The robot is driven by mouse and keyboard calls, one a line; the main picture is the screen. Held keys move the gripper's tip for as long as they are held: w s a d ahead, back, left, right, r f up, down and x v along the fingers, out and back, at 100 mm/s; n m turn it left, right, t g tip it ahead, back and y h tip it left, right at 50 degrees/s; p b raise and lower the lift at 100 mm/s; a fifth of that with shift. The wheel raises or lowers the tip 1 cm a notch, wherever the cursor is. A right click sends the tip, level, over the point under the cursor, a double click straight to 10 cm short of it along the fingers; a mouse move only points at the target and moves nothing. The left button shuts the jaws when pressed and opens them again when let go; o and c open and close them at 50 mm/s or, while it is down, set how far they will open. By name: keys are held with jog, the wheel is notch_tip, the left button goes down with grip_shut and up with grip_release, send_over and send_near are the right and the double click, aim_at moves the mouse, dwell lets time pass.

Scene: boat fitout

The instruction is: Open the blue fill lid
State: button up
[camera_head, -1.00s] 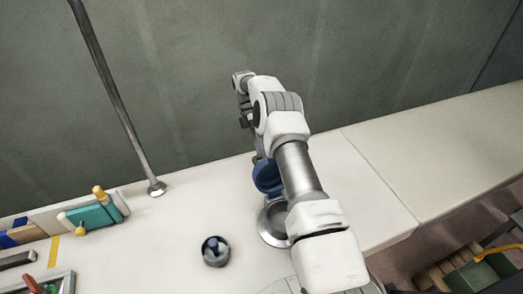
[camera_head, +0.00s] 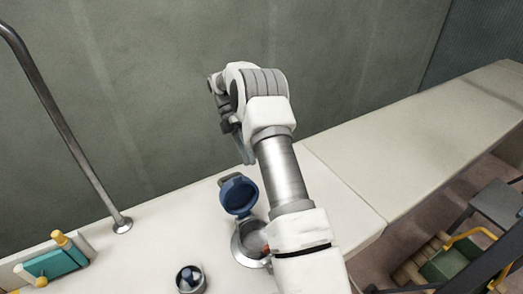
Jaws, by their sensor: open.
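The blue fill lid (camera_head: 239,196) stands raised on the back side of a round metal fill fitting (camera_head: 243,252) in the white deck. The fitting's mouth shows in front of it, partly covered by my arm. My gripper (camera_head: 246,157) is above and behind the lid and looks apart from it. Its fingers are small and partly hidden by my wrist. They are open and I see nothing between them.
A metal pole (camera_head: 70,135) rises at the left. A teal block (camera_head: 55,263) lies at the lower left. The deck to the right (camera_head: 420,135) is clear.

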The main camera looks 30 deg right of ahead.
jog(key=s+d+r, duration=0.2)
jog(key=d, duration=0.1)
jog(key=shift+s+d+r, duration=0.25)
jog(key=shift+s+r, duration=0.05)
jog(key=shift+s, duration=0.05)
dwell(0.3)
